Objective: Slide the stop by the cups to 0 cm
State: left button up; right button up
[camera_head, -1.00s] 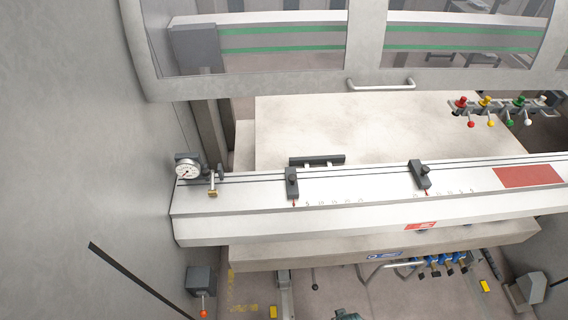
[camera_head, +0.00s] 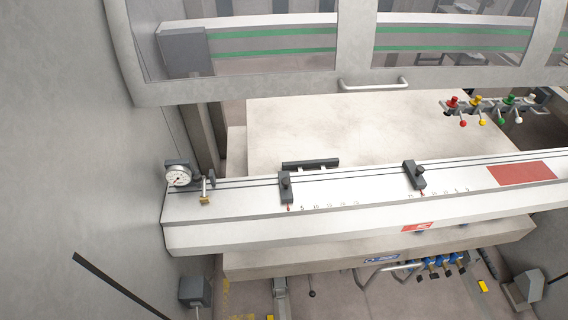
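Two dark sliding stops sit on the pale rail (camera_head: 345,210) that crosses the view. The left stop (camera_head: 285,187) has a small red pointer below it, at the left end of a row of scale numbers. The right stop (camera_head: 414,174) stands further along, with scale marks on both sides of its lower end. The numbers are too small to read surely. Blue fittings (camera_head: 440,263) show below the rail, nearer the right stop; I cannot tell whether they are the cups. Neither of my grippers is in view.
A round dial gauge (camera_head: 178,177) and a small brass-tipped part (camera_head: 205,198) sit at the rail's left end. A red plate (camera_head: 521,173) lies on the right. Coloured knobs (camera_head: 478,102) stand at the back right. A bare beige surface (camera_head: 370,130) lies behind the rail.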

aim_at(414, 172)
jog(key=z, duration=1.35)
jog(key=i+l+u, duration=0.15)
jog(key=i+l, duration=0.2)
jog(key=i, duration=0.2)
